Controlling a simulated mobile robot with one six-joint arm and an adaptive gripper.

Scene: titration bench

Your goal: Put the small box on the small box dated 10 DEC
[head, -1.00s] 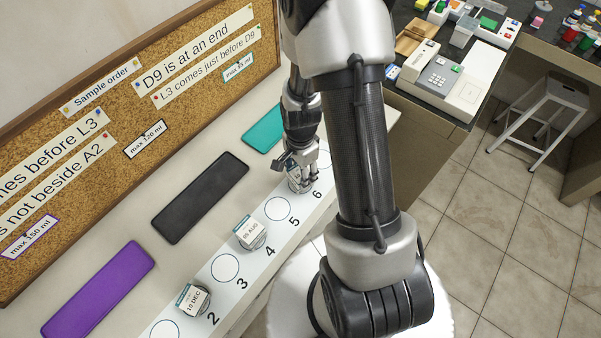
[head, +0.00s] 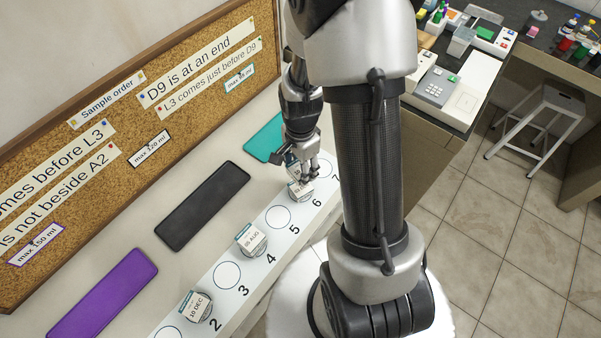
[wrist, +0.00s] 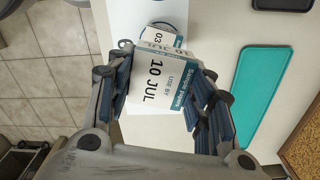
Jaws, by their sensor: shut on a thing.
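My gripper (wrist: 158,98) is shut on a small white box (wrist: 152,75) with a teal band, marked 10 JUL. In the head view my gripper (head: 303,168) is above spot 6 of the white numbered strip, and the held box (head: 291,166) is partly hidden by the fingers. The small box dated 10 DEC (head: 199,309) is at spot 2, well to the lower left, with a grey round thing partly showing under it.
A box marked 05 AUG (head: 251,240) is at spot 4. Another box (head: 300,190) is at spot 6, just below my gripper; its label starts with 03 in the wrist view (wrist: 163,36). Circles at spots 3 and 5 are empty. Purple (head: 104,293), black (head: 203,205) and teal (head: 265,138) mats lie behind the strip.

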